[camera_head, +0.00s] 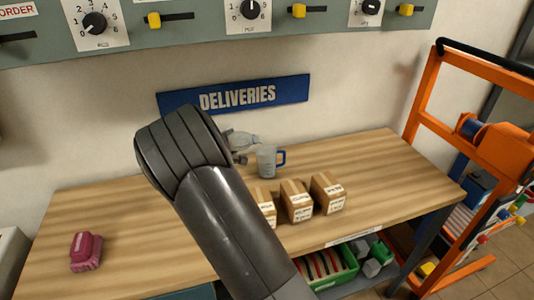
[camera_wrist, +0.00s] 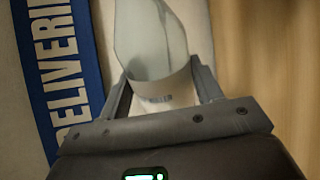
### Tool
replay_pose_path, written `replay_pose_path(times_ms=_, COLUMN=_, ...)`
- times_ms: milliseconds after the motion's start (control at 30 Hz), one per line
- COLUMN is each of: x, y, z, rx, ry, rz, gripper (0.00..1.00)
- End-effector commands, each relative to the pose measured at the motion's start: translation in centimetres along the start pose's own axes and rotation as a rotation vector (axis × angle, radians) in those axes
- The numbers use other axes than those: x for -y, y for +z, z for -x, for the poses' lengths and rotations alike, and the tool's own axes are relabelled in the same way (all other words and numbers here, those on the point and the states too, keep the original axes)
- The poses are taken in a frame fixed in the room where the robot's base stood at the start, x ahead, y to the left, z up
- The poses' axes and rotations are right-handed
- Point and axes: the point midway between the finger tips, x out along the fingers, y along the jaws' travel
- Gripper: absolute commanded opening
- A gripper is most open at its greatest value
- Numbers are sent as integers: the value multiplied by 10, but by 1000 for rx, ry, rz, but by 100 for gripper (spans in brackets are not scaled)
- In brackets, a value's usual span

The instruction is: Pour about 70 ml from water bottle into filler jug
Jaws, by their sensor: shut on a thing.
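The water bottle (camera_wrist: 150,40) is pale and translucent with a white label, held between the two fingers of my gripper (camera_wrist: 163,88) in the wrist view. In the head view the bottle (camera_head: 244,138) lies well tilted, nearly sideways, with its far end over or just beside the top of the filler jug; I cannot tell which. My gripper (camera_head: 238,154) is partly hidden behind my arm. The filler jug (camera_head: 266,161) is clear with a blue handle on its right and stands upright on the bench. The water levels and any stream are too small to tell.
Several small labelled cardboard boxes (camera_head: 297,201) stand in front of the jug. A pink object (camera_head: 86,251) lies at the left of the wooden bench (camera_head: 380,165). A blue DELIVERIES sign (camera_head: 235,96) is on the wall behind. The bench's right side is clear.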

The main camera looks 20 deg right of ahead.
Motion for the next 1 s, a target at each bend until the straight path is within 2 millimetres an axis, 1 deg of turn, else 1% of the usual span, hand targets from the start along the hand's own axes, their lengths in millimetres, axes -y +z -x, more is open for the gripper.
replay_pose_path(times_ms=67, x=0, y=0, z=-1, rx=5, ry=2, rz=10, gripper=27)
replay_pose_path(times_ms=200, x=5, y=-5, z=-2, rx=20, ry=3, rz=70, gripper=27)
replay_pose_path(times_ms=400, x=12, y=-4, z=-4, rx=40, ry=3, rz=138, gripper=27)
replay_pose_path(times_ms=1000, x=12, y=-4, z=-4, rx=40, ry=2, rz=140, gripper=27)
